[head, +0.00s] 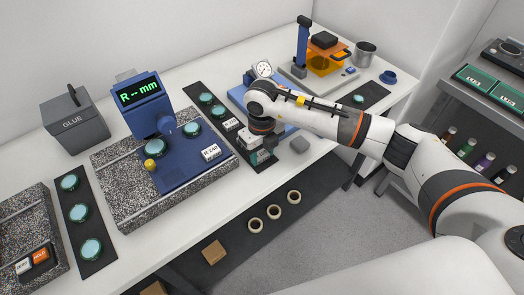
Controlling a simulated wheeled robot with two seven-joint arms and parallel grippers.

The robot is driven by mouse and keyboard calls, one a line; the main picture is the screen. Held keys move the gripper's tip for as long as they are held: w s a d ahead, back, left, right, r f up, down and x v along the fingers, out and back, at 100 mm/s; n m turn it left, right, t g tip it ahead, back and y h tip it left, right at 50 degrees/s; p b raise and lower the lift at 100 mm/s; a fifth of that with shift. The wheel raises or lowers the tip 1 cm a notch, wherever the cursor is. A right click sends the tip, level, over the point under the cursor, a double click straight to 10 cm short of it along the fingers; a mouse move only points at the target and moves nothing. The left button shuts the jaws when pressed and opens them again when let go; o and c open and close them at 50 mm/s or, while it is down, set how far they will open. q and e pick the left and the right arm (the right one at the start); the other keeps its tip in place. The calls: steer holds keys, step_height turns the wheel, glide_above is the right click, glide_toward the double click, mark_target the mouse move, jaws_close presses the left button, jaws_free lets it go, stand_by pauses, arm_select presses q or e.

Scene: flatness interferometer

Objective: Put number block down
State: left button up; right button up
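My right gripper (262,148) points down over the dark strip beside the blue instrument. A white block (247,138) shows right at its fingers, partly covered by the hand; I cannot tell whether the fingers grip it or stand beside it. A white number block marked "R 240" (211,152) lies on the blue instrument plate. Another white number block (231,124) lies on the dark strip, just left of the gripper. My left gripper is not in view.
Left of the gripper stand a granite plate (125,208) and a blue instrument with a green "R-mm" display (139,92). Teal discs (78,212) lie on dark strips. A dial gauge (262,69), an orange-topped stand (325,52) and a metal cup (366,54) are behind.

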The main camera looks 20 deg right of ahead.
mark_target(262, 155)
steer(key=o, duration=0.3)
steer(key=shift+r, duration=0.15)
step_height(262, 155, up, 12)
steer(key=b, duration=0.2)
steer(key=shift+b, duration=0.3)
